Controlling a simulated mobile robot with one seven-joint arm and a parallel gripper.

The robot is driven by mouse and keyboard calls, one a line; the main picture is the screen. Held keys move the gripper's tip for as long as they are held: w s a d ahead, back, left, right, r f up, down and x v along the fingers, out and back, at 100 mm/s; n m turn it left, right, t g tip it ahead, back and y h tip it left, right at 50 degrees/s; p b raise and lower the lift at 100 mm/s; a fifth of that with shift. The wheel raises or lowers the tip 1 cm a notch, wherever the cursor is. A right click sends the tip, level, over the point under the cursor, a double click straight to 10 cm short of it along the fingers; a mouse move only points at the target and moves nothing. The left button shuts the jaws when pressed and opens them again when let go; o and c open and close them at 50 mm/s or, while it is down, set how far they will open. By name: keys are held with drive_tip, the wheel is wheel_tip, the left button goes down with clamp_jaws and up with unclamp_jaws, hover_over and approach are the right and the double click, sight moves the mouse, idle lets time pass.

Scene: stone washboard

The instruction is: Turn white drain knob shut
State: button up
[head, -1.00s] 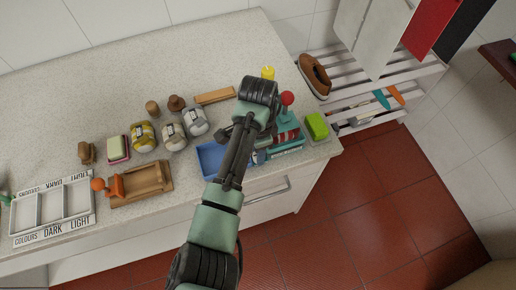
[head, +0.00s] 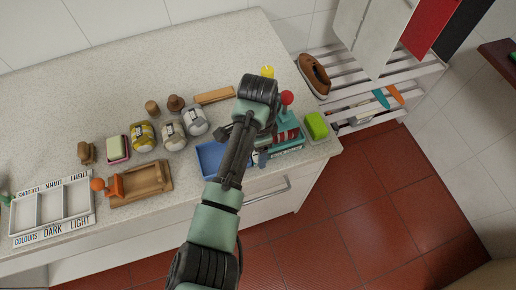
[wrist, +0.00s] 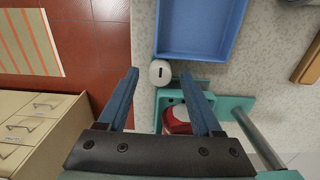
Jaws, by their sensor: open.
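The white drain knob (wrist: 160,73) shows in the wrist view as a small round knob with a dark slot. It sits at the end of the teal wringer-like device (wrist: 235,102), beside the blue tray. My gripper (wrist: 160,74) is open, with one blue finger on each side of the knob in the picture. I cannot tell whether the fingers touch it or how far above it they are. A red and white thing (wrist: 178,120) lies inside the teal device. In the head view my arm covers part of the teal device (head: 293,147), and I cannot make out the knob.
The blue tray (head: 206,156) stands just left of the device. A green block in a dish (head: 316,124) is to its right, near the counter edge. Jars, a wooden box (head: 150,186) and a divided white tray (head: 41,211) stand farther left.

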wheel_tip(320, 180, up, 13)
drive_tip(key=p, duration=0.1)
drive_tip(key=shift+f, duration=0.15)
idle(0.5)
